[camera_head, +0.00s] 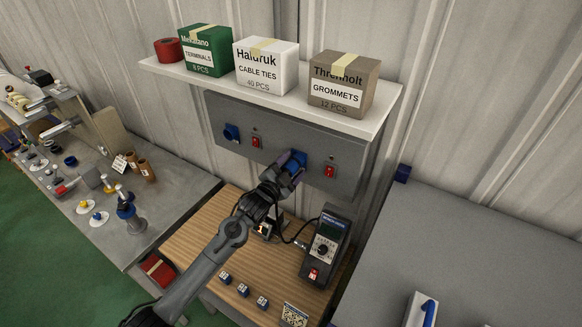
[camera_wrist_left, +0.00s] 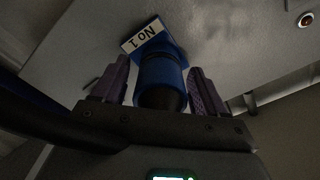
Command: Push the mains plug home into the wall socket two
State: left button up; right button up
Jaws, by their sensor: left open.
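A grey wall panel (camera_head: 285,128) carries two blue sockets, one at the left (camera_head: 231,132) and one right of centre (camera_head: 300,156). My left gripper (camera_head: 290,164) is at the right-hand one. In the left wrist view, a blue cylindrical plug body (camera_wrist_left: 160,80) with a dark rear end stands between the purple fingers of my left gripper (camera_wrist_left: 165,88). The fingers are open, with gaps on both sides of it. I cannot tell how deep the plug sits. My right gripper is not in view.
Red switches (camera_head: 256,142) (camera_head: 330,171) sit beside the sockets. A shelf (camera_head: 190,78) with boxes overhangs the panel. A meter (camera_head: 325,245) with a black cable stands on the wooden bench (camera_head: 190,240) below. A cluttered grey bench (camera_head: 110,245) lies left.

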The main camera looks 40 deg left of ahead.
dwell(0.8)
pick_arm(q)
jog(key=c, duration=0.9)
jog(key=o, duration=0.9)
jog(key=shift+s+p, duration=0.55)
jog(key=shift+p, duration=0.05)
jog(key=shift+c, duration=0.3)
jog(key=c, duration=1.1)
